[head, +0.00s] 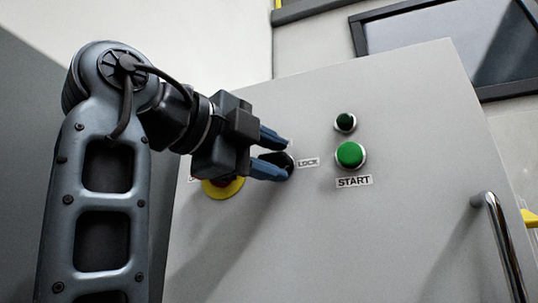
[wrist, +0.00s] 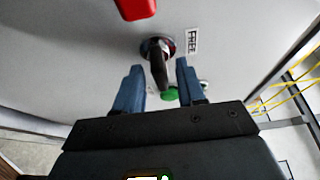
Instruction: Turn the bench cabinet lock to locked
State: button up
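The lock knob (head: 284,161) is a dark rotary switch on the light grey cabinet door, with a LOCK label (head: 308,162) to its right. In the wrist view the black knob (wrist: 158,64) sits in a metal ring, with a FREE label (wrist: 193,41) beside it. My gripper (head: 283,158) is open at the knob. In the wrist view its blue fingers stand one on each side of the knob, with gaps showing. In the head view the fingers partly hide the knob, so its angle is hard to read there.
A green START button (head: 350,155) and a small dark green lamp (head: 345,122) are right of the lock. A yellow-based button (head: 222,188) lies just below my gripper. A red part (wrist: 136,8) shows in the wrist view. A metal handle (head: 499,245) stands at lower right.

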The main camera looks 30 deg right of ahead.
jog(key=shift+a, duration=0.15)
jog(key=p+v, duration=0.1)
jog(key=v, duration=0.6)
jog(key=shift+a, duration=0.3)
jog(key=shift+s, duration=0.1)
